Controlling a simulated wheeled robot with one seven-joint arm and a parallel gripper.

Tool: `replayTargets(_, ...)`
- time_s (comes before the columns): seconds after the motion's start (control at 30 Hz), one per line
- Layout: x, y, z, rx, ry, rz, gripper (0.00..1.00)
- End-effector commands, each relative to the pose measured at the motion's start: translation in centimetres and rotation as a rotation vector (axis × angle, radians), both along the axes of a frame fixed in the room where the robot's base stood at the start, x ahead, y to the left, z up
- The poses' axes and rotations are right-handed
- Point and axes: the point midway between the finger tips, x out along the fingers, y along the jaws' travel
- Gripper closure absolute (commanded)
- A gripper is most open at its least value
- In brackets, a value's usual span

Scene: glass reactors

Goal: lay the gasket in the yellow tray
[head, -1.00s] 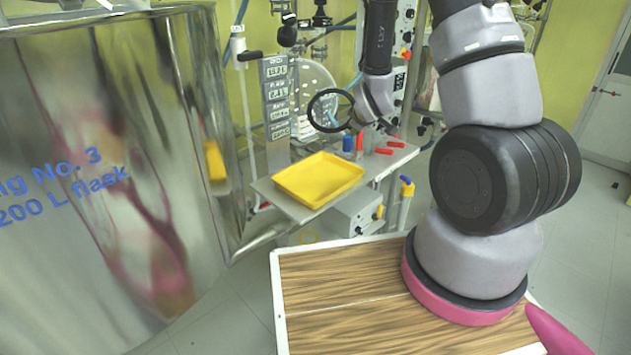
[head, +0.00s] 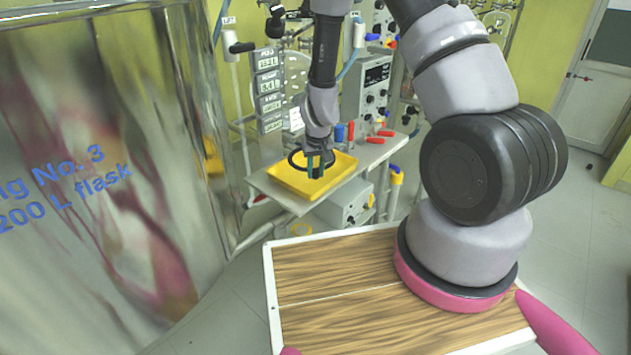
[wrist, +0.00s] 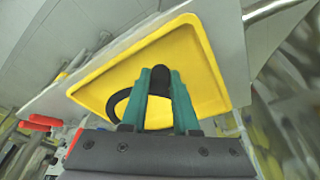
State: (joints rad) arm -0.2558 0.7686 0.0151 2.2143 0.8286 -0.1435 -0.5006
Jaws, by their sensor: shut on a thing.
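The gasket (head: 294,163) is a black ring. My gripper (head: 315,168) is shut on it and holds it over the yellow tray (head: 285,184). In the wrist view, the gasket (wrist: 120,103) shows between and beside the green fingers of my gripper (wrist: 160,85), with the yellow tray (wrist: 195,50) behind it. Part of the ring is hidden by the fingers. I cannot tell whether the ring touches the tray floor. The yellow tray is empty apart from what hangs over it and sits on a metal shelf.
The metal shelf (head: 262,184) also carries red-handled tools (head: 378,137) and a blue-capped item (head: 339,132) behind the tray. A column of labelled plates (head: 269,90) stands at the back left. A large shiny vessel (head: 100,200) fills the left side.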

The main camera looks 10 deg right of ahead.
Motion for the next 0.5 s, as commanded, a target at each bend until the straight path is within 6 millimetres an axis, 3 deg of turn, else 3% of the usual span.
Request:
replayTargets(0.23,-0.1,-0.1,-3.6,0.000,0.004,-0.001,1.00)
replayTargets(0.5,0.0,0.1,-4.1,0.000,0.000,0.002,1.00)
